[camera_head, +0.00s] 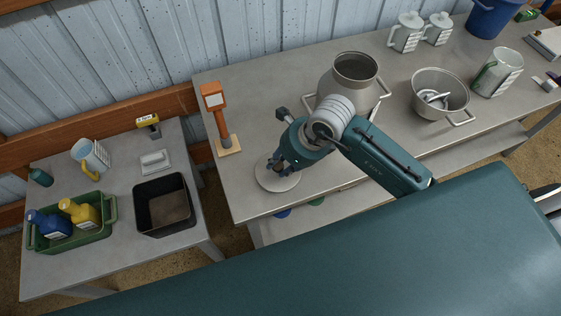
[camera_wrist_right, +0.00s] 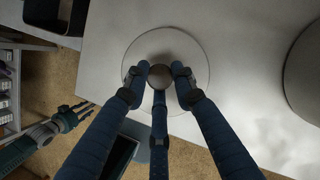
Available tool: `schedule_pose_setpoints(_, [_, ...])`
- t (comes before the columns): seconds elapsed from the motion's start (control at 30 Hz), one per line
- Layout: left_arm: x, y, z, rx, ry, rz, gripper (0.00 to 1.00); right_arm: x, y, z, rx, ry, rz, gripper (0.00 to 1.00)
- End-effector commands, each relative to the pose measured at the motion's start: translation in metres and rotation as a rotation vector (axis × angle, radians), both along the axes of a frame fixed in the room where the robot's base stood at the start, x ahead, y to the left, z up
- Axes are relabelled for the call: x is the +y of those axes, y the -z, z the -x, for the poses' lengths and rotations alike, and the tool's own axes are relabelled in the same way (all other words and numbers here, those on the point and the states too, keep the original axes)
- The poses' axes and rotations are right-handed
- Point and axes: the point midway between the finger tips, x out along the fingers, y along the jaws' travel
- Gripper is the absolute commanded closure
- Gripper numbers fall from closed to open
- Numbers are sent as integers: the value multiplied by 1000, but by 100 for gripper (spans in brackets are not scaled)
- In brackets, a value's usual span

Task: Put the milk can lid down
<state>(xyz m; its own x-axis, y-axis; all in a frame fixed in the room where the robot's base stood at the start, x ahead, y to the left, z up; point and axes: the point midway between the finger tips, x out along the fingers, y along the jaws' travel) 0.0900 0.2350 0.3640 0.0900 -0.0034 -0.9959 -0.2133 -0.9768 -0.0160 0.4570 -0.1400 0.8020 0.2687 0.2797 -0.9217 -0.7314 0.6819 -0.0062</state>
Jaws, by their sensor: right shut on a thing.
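The milk can lid (camera_head: 270,182) is a pale round disc near the front left edge of the large metal table. My right gripper (camera_head: 283,164) is above it and shut on its knob. In the right wrist view, three blue fingers close around the round knob (camera_wrist_right: 160,76) at the middle of the lid (camera_wrist_right: 192,48). The lid is level, on or very close to the table top; I cannot tell contact. The open milk can (camera_head: 328,84) stands behind, to the right. My left gripper (camera_wrist_right: 72,117) shows at the lower left of the right wrist view, its opening unclear.
An orange post on a wooden base (camera_head: 229,146) stands left of the lid. A metal pot (camera_head: 440,93) is right of the can. A smaller table at the left holds a black bin (camera_head: 164,223) and a green tray (camera_head: 106,229). Table space between lid and post is narrow.

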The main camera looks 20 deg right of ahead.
Motion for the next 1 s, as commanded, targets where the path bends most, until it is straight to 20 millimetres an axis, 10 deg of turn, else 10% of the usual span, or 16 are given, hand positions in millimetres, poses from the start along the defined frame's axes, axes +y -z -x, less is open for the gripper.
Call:
schedule_pose_setpoints(0.23, [0,4,-2,-3,0,0,60,0,3,-1,-2,-1,-1,100])
schedule_pose_setpoints(0.27, [0,3,-2,-3,0,0,60,0,2,0,-2,-1,0,71])
schedule_pose_setpoints(0.33, [0,2,-2,-3,0,0,60,0,2,0,-1,0,0,57])
schedule_pose_setpoints(0.73, [0,0,-2,-3,-1,0,60,-1,-4,0,-1,0,0,56])
schedule_pose_setpoints(1.0, [0,5,-2,-3,-1,0,60,-15,-49,12,-6,-1,2,56])
